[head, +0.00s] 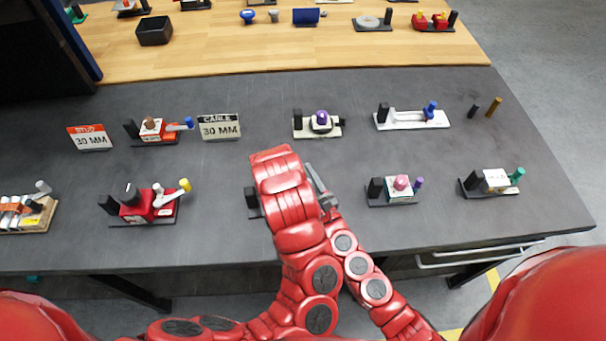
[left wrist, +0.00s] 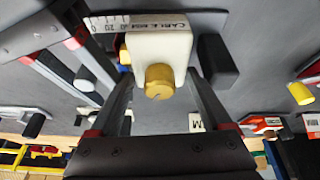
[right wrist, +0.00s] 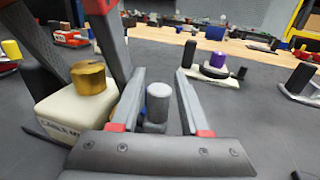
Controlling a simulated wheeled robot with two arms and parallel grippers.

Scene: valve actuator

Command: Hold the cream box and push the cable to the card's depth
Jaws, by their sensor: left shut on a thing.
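The cream box (left wrist: 172,48) with a gold knob (left wrist: 159,82) sits between the fingers of my left gripper (left wrist: 160,70), which is shut on it. In the right wrist view the box (right wrist: 62,115) stands at the left. A grey-white cylinder, seemingly the cable end (right wrist: 158,97), stands beside the box, between the fingers of my open right gripper (right wrist: 159,75). I cannot tell whether they touch it. The card reading CABLE 30 MM (head: 220,127) stands behind. In the head view my arms hide most of the box.
A STUD 30 MM card (head: 90,137) stands left, near a red unit (head: 143,205). Other small units stand on the grey table, including one with a purple knob (head: 321,120) and one with a pink knob (head: 401,184).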

